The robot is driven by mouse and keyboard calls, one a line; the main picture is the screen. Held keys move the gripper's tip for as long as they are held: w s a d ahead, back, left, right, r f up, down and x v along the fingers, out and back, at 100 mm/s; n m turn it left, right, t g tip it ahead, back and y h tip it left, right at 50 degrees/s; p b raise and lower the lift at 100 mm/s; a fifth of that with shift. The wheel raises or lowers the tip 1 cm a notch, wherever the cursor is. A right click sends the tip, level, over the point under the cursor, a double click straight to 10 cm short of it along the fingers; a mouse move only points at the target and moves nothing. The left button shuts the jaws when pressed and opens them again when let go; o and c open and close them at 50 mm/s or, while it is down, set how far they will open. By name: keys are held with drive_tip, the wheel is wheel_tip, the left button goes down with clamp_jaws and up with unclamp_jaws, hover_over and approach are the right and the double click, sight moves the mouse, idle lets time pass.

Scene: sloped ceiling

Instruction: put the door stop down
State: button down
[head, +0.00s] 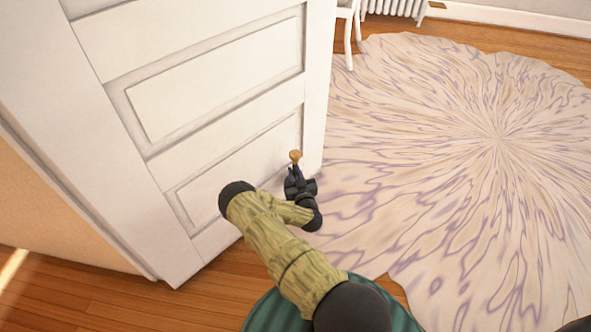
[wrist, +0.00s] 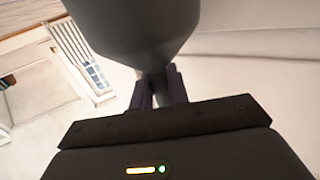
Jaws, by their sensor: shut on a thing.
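The door stop (head: 295,156) shows in the head view as a small tan, rounded knob at the tip of my gripper (head: 296,172). My gripper is shut on it and holds it in front of the lower part of the white door. In the wrist view the door stop (wrist: 138,25) looks large and dark grey, narrowing down to a stem between the fingers (wrist: 158,90). The fingers hide the lower end of the stem. I cannot tell the exact gap between the door stop and the door.
The white panelled door (head: 215,90) stands on the left, close to my arm. A pale rug with purple swirls (head: 480,160) covers the floor on the right, with clear room. A white chair (head: 347,25) and a radiator (head: 393,8) are at the back.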

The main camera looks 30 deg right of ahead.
wheel_tip(320, 180, down, 9)
drive_tip(key=b, duration=0.5)
drive_tip(key=shift+f, duration=0.1)
drive_tip(key=shift+f+b, duration=1.45)
drive_tip(key=shift+f, duration=0.7)
drive_tip(key=c, duration=1.8)
unclamp_jaws()
drive_tip(key=shift+f, duration=0.25)
drive_tip(key=o, duration=0.4)
drive_tip(key=shift+o, duration=0.2)
drive_tip(key=shift+s+r, duration=0.1)
drive_tip(key=shift+r, duration=0.1)
